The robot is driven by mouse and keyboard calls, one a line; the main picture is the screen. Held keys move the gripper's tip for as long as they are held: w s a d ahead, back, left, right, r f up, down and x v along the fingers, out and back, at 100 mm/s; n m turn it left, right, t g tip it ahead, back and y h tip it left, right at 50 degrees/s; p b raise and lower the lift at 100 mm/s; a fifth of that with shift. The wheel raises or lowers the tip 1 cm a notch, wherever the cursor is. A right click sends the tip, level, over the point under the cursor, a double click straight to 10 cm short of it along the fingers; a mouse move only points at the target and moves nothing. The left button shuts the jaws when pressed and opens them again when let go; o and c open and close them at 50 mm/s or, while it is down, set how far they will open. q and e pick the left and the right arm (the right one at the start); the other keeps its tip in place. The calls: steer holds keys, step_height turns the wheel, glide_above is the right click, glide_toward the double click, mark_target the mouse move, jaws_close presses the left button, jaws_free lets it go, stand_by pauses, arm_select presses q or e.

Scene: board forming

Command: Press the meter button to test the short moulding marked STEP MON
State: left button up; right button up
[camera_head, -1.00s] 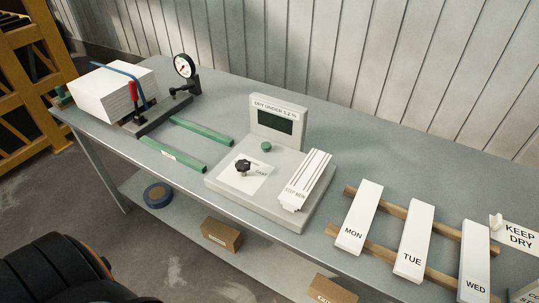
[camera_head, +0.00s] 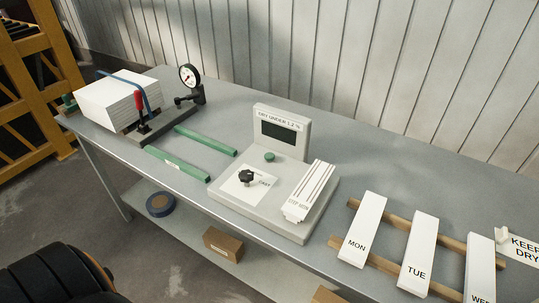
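The meter (camera_head: 232,202) is a grey base on the bench with an upright display (camera_head: 278,132) at its back, labelled "DRY UNDER" with a number. The display screen is dark. A green round button (camera_head: 269,157) stands on the base below the display. The short white grooved moulding marked STEP MON (camera_head: 311,190) lies on the right part of the base. A black knob (camera_head: 246,177) sits on a white card at the left of the base. Neither of my grippers shows in this view.
White boards marked MON (camera_head: 364,226), TUE (camera_head: 419,250) and WED (camera_head: 480,270) lie across wooden rails at the right. Two green bars (camera_head: 177,164) lie left of the meter. A clamped white stack (camera_head: 108,103) and a dial gauge (camera_head: 189,76) stand at the back left.

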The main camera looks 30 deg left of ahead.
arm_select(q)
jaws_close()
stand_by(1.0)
